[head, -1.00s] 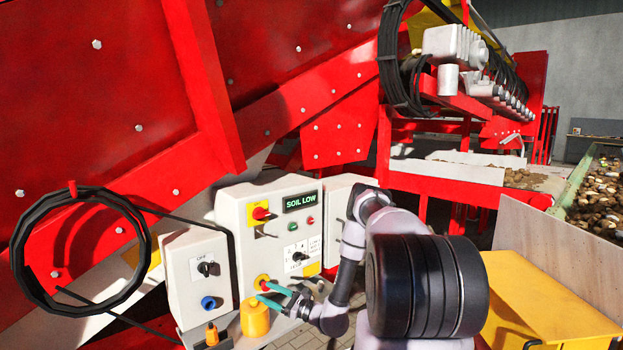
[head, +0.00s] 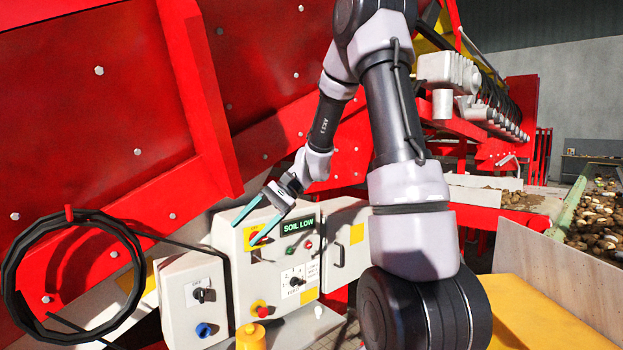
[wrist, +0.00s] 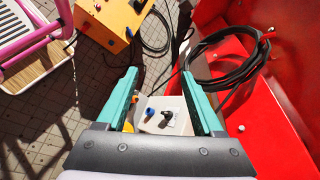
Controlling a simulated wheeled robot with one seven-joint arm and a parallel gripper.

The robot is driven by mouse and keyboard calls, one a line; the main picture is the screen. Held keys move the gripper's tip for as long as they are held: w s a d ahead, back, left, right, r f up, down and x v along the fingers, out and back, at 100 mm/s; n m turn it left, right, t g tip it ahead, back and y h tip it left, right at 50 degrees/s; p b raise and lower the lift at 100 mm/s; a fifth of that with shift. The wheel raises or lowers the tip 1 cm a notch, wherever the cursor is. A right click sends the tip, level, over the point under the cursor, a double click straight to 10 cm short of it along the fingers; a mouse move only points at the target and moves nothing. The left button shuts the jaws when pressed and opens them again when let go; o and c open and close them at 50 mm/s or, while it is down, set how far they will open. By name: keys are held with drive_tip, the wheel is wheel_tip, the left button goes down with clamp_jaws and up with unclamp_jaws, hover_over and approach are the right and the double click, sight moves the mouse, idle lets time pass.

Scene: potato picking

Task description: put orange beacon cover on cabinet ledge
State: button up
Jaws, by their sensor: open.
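The orange beacon cover (head: 251,337) is a yellow-orange, rounded cylinder at the bottom edge of the head view, in front of the grey control cabinet (head: 240,272). Its base is cut off by the frame, so its contact with the ledge is hidden. In the wrist view, the open fingers (wrist: 160,76) frame a pale box, with nothing held.
A smaller grey box (head: 192,290) with black and blue knobs stands left of the cabinet. A black hose coil (head: 20,312) hangs at the left. Large red panels rise behind. A yellow surface (head: 535,315) lies at the lower right. The wrist view shows an orange box (wrist: 108,25).

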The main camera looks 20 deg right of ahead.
drive_tip(key=s+d+r+n+t+h, duration=0.1)
drive_tip(key=s+d+r+t+h, duration=0.3)
drive_tip(key=s+r, duration=0.3)
drive_tip(key=s+d+r+n+t+h, duration=0.2)
drive_tip(key=s+d+r+t+h, duration=0.2)
drive_tip(key=s+r, duration=0.3)
drive_tip(key=s, duration=0.3)
drive_tip(key=shift+s+d, duration=0.25)
